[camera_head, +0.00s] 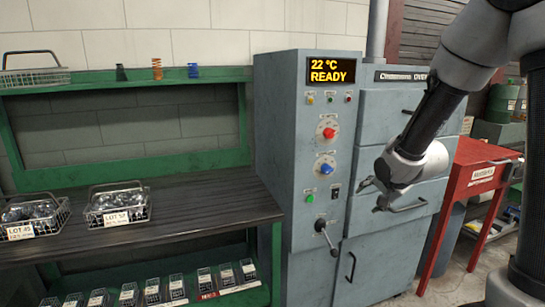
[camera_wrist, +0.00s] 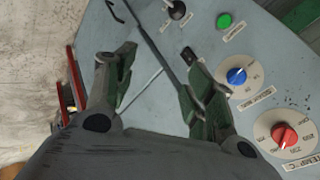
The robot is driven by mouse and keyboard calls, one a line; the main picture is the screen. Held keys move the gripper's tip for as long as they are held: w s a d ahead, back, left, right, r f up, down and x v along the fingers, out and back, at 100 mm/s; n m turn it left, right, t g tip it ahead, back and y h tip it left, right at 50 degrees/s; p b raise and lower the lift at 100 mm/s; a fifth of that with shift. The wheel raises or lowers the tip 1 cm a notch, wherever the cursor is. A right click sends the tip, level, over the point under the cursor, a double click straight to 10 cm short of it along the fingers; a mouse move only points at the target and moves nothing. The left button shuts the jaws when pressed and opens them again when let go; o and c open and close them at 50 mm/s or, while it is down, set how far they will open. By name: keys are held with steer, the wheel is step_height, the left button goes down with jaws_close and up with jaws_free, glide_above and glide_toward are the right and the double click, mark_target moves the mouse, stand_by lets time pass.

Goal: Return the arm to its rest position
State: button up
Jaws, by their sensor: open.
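My gripper (camera_head: 375,195) is at the end of my arm, in the right half of the head view, in front of the grey oven cabinet (camera_head: 377,240). Its fingers point left and are apart with nothing between them. In the wrist view my gripper (camera_wrist: 160,85) also shows open and empty, with the grey panel beyond it. From the head view I cannot tell how far the fingers are from the oven handle behind them.
The control panel has a red knob (camera_head: 329,133), a blue knob (camera_head: 326,169) and a lever (camera_head: 322,228); its display (camera_head: 330,70) reads 22 °C READY. A red table (camera_head: 470,160) stands right. Two wire baskets (camera_head: 118,217) (camera_head: 63,216) sit on the dark bench (camera_head: 200,200) at left.

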steer(key=s+d+r+n+g, duration=0.1)
steer(key=s+r+n, duration=0.2)
steer(key=s, duration=0.6)
steer(key=s+d+r+n+g+h, duration=0.1)
steer(key=s+r+n, duration=0.3)
steer(key=s, duration=0.6)
steer(key=s+d+r+n+g, duration=0.1)
steer(key=s+d+r+n, duration=0.2)
steer(key=s+r, duration=0.3)
steer(key=s, duration=0.4)
steer(key=shift+d+r+g, duration=0.15)
steer(key=shift+d+g, duration=0.05)
steer(key=shift+g, duration=0.2)
steer(key=shift+a, duration=0.1)
